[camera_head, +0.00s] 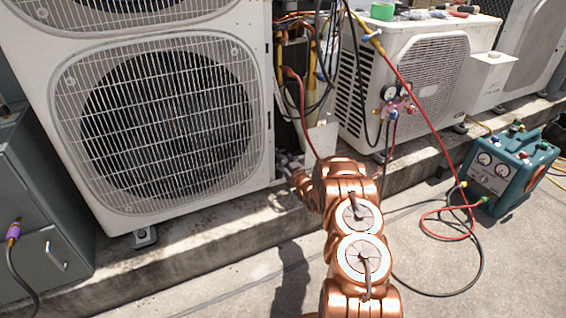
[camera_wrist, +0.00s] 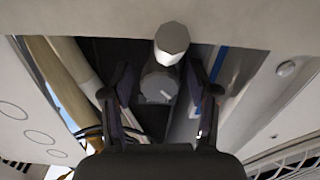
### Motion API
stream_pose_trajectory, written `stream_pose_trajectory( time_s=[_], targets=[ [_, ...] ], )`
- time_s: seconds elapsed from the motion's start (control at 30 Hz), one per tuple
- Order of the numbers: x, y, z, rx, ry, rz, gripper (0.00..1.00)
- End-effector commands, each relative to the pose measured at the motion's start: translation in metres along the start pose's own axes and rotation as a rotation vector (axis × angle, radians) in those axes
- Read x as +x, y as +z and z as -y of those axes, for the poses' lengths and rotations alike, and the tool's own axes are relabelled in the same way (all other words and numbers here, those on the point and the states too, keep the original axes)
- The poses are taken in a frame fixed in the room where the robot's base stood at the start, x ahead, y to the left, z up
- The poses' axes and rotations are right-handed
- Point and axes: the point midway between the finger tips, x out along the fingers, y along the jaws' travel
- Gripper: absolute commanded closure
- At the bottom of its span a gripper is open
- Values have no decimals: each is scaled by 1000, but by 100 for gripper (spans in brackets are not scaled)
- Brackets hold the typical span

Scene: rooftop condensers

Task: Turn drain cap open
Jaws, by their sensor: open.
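In the wrist view, a grey round cap (camera_wrist: 158,86) with a short pale mark on its face sits between the two dark fingers of my gripper (camera_wrist: 160,82). A lighter, faceted cap (camera_wrist: 172,40) stands just above it in the picture. I cannot tell for certain which of the two is the drain cap. My gripper is open, one finger on each side of the grey cap, and I cannot tell whether either finger touches it. In the head view, my copper arm reaches to the large condenser's lower right corner, and the caps cannot be made out there.
The large white condenser (camera_head: 165,120) stands on a concrete ledge at left. A smaller condenser (camera_head: 420,70) stands at right, with a gauge manifold (camera_head: 392,97) and red and black hoses. A teal recovery machine (camera_head: 507,170) and looped hoses lie right of my arm. The front floor is clear.

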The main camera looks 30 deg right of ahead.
Motion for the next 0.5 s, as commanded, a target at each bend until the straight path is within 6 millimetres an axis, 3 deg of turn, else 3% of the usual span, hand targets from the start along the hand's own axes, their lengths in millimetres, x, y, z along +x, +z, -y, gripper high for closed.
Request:
stream_pose_trajectory(
  time_s=[0.37,0.5],
  targets=[
    [3,0,0,0,0,1,40],
    [3,0,0,0,0,1,55]
  ],
)
